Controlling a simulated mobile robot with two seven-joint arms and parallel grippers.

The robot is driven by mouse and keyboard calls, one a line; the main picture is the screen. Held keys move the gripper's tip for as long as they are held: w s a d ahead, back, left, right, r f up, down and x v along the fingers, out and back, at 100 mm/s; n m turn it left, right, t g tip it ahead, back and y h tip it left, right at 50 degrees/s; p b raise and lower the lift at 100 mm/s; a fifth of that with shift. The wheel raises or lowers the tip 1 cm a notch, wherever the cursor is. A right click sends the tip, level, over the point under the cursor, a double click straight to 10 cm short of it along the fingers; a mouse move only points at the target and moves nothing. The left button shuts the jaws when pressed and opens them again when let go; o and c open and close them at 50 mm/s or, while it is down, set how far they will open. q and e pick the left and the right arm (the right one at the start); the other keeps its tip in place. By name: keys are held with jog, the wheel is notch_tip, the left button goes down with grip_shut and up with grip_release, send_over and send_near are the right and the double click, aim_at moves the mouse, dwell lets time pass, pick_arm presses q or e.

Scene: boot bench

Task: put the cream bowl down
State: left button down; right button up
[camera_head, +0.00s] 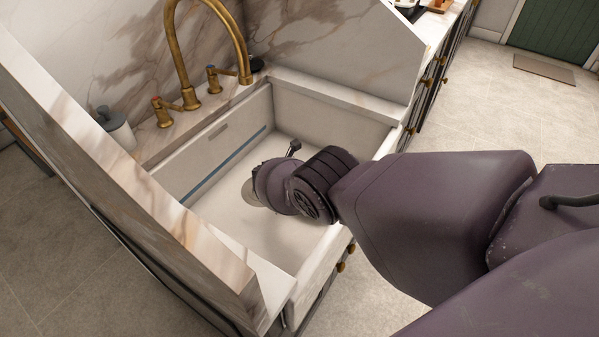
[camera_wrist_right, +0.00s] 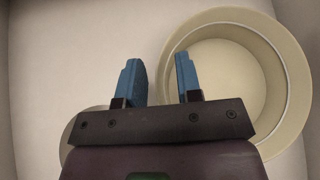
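The cream bowl (camera_wrist_right: 296,75) is round and pale, seen from above at the right of the wrist view. It appears upright on the sink floor. My right gripper (camera_wrist_right: 161,80) points down with its two blue fingers apart. The right finger overlaps the bowl's near-left rim and the left finger is outside it. A gap shows between the left finger and the bowl wall. In the head view my right arm reaches down into the white sink (camera_head: 215,165) and hides its fingers and most of what lies below. My left gripper is not in view.
A grey round thing (camera_wrist_right: 72,130) is partly hidden behind my gripper in the wrist view. A brass tap (camera_head: 180,60) stands behind the sink. A marble side panel (camera_head: 150,195) rises at the left. The sink's left floor looks clear.

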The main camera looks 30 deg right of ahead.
jog(key=shift+a+r, duration=0.15)
jog(key=shift+r, duration=0.2)
jog(key=p+v, duration=0.4)
jog(key=v, duration=0.7)
jog(key=shift+s+a+p, duration=0.2)
jog(key=shift+a+p, duration=0.05)
jog(key=shift+p, duration=0.05)
jog(key=shift+r, duration=0.1)
